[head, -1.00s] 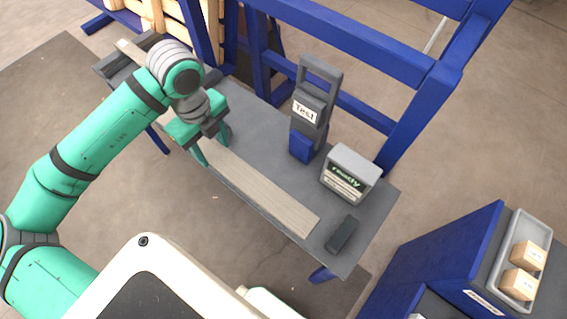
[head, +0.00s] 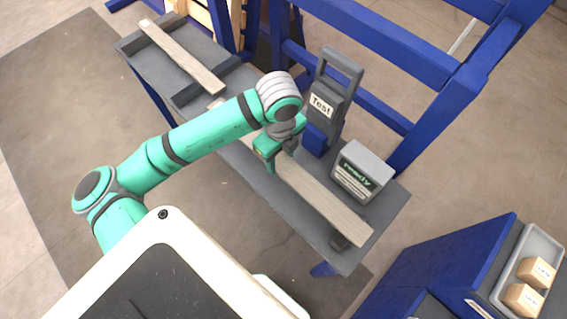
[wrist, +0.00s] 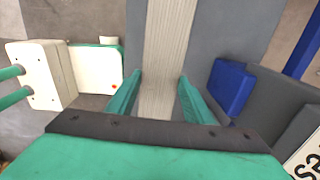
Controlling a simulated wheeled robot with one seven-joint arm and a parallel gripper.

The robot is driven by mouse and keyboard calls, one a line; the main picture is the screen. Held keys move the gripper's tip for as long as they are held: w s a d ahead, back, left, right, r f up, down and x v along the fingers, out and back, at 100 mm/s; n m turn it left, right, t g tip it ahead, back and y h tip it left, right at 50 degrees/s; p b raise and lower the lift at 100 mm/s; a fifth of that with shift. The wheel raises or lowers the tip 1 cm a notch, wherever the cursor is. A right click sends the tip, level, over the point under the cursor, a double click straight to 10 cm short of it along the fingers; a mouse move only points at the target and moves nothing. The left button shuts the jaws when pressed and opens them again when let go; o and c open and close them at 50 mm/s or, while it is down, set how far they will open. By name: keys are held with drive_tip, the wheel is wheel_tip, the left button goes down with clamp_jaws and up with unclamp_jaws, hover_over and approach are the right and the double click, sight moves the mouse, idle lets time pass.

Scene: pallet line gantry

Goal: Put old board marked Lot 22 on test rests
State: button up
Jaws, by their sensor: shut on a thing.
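A long pale wooden board (head: 322,195) lies lengthwise above the grey table. My gripper (head: 272,152) is shut on it, and in the wrist view my two fingers (wrist: 160,95) stand on either side of the board (wrist: 168,40). No lot mark is readable on it. Its near right end lies over a small dark block (head: 339,243), apparently a rest; I cannot tell if they touch. Its far end shows left of my gripper. Any second rest under the board is hidden. A grey tester marked "Test" (head: 320,106) stands just behind the board.
A second board (head: 182,55) lies across dark bars at the table's far left end. A grey box reading "ready" (head: 362,170) stands close behind the held board. Blue frame posts rise behind the table. A tray (head: 504,283) with small labelled blocks is at lower right.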

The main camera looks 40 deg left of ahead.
sight(284, 162)
drive_tip(key=f, duration=0.3)
drive_tip(key=shift+w+d, duration=0.25)
drive_tip(key=shift+d, duration=0.15)
drive_tip(key=shift+f, duration=0.55)
drive_tip(key=shift+f, duration=0.1)
drive_tip(key=o, duration=1.2)
wheel_tip(284, 162, up, 12)
drive_tip(key=shift+r, duration=0.15)
drive_tip(key=shift+a, duration=0.1)
